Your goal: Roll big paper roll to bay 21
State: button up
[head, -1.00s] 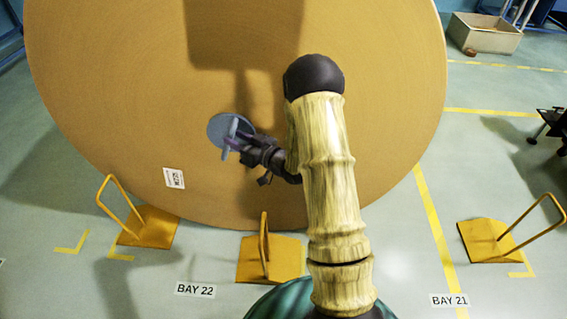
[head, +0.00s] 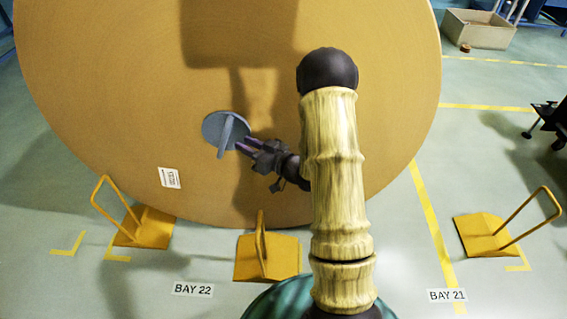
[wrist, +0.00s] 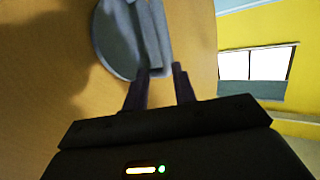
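The big paper roll (head: 110,90) stands on edge behind the BAY 22 floor label (head: 193,289), its brown flat face towards me. A grey round core plug with a raised grip bar (head: 226,133) sits at its middle; it also shows in the wrist view (wrist: 118,45). My gripper (head: 243,147) is just right of the plug. In the wrist view its two dark fingers (wrist: 160,72) are apart with nothing between them, close to the bar's end. The BAY 21 label (head: 447,295) lies on the floor at right. My arm hides part of the roll's right side.
Yellow wedge chocks with handles stand at the roll's lower left (head: 145,226), below its middle (head: 268,257) and in bay 21 (head: 484,235). A yellow line (head: 428,205) divides the bays. A grey bin (head: 478,30) stands at back right; a dark object (head: 549,120) at right edge.

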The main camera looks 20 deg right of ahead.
jog(key=b+v, duration=0.1)
jog(key=v, duration=1.1)
dwell(1.1)
jog(key=shift+s, duration=0.1)
dwell(0.3)
jog(key=p+v, duration=0.2)
jog(key=v, duration=1.5)
jog(key=shift+s, duration=0.2)
jog(key=shift+w+f, duration=0.1)
